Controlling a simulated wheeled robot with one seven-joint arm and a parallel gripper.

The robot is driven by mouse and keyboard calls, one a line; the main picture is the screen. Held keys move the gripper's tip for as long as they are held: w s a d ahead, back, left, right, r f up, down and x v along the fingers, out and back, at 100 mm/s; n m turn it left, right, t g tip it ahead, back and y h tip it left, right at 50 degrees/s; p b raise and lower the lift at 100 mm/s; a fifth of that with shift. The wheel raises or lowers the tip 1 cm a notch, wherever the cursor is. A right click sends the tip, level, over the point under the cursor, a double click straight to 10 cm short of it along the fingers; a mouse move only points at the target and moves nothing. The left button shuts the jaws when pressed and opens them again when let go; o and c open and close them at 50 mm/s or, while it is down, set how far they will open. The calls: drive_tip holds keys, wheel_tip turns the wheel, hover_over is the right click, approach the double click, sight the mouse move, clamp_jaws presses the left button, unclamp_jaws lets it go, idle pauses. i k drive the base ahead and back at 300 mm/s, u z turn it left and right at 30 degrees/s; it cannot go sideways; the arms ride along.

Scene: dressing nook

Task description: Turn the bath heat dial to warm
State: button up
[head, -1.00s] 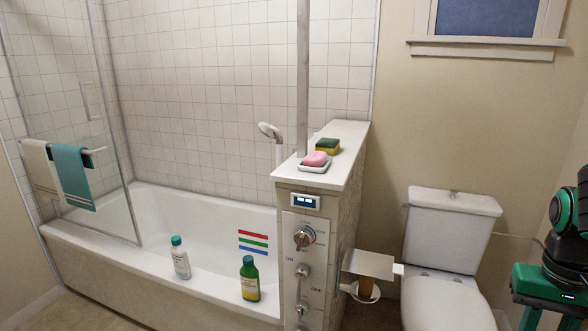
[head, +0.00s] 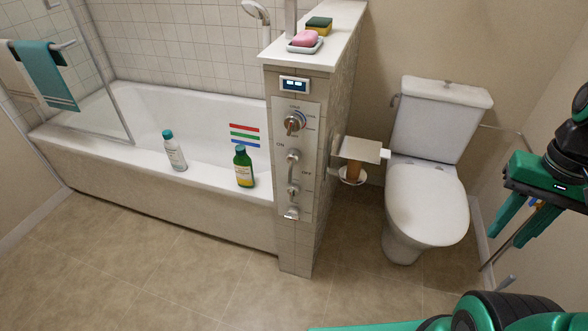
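The bath heat dial is most likely the top round metal knob (head: 293,122) on the pale control panel (head: 310,150), on the end face of the tiled half wall. Small markings ring it, with a blue arc along its upper edge. The words are too small to read, and I cannot tell which mark it points to. My gripper (head: 507,236) is at the right edge, far right of the dial and beyond the toilet. Its two green fingers point down, apart, with nothing seen held between them. It touches nothing that I can see.
Below the dial are a lever (head: 293,157) marked ON and OFF, and a smaller knob (head: 293,190). A small display (head: 295,85) is above. A paper holder shelf (head: 362,150) juts out near the toilet (head: 425,205). Bottles stand on the bathtub's rim (head: 110,150). The floor (head: 190,270) in front is clear.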

sight(293, 122)
drive_tip(key=u, duration=0.65)
drive_tip(key=k, duration=0.35)
drive_tip(key=u, duration=0.4)
